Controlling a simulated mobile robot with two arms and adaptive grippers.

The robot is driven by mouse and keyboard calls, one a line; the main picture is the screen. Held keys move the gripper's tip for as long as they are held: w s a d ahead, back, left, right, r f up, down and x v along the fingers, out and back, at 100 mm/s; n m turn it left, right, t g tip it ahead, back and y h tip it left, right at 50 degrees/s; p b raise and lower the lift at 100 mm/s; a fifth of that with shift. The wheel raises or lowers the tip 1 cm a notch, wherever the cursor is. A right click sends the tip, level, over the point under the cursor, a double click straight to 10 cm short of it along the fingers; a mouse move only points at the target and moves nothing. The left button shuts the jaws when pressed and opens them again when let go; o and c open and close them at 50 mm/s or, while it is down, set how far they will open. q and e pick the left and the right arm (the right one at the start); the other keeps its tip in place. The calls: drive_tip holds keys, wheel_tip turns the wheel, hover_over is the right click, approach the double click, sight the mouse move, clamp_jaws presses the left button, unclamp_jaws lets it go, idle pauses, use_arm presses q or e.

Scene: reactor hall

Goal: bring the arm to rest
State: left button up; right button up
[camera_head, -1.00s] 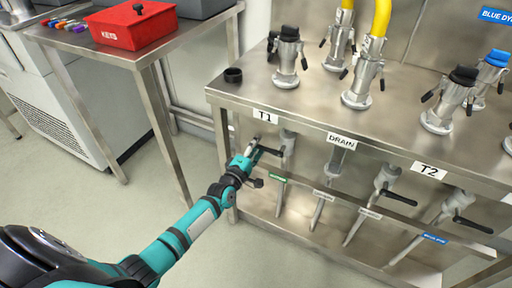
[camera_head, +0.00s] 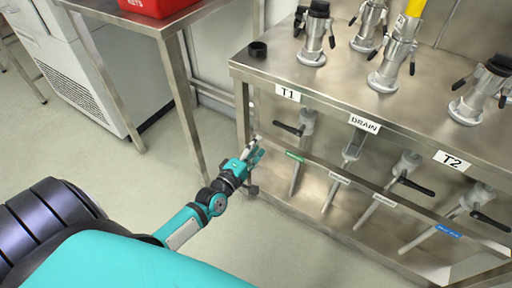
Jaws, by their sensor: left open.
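My left arm, teal and black, reaches in from the lower left. Its left gripper (camera_head: 256,152) is open and empty, in front of the left end of the steel bench (camera_head: 341,107). The T1 valve (camera_head: 307,121) sits under the T1 label (camera_head: 288,93), with its black lever (camera_head: 288,129) pointing left. The gripper is below and left of that lever, with a visible gap between them. My right gripper is out of view.
The DRAIN valve (camera_head: 353,147) and T2 valve (camera_head: 407,164) are farther right. A red box (camera_head: 155,5) is on the left table (camera_head: 183,17). Floor (camera_head: 150,180) between is clear.

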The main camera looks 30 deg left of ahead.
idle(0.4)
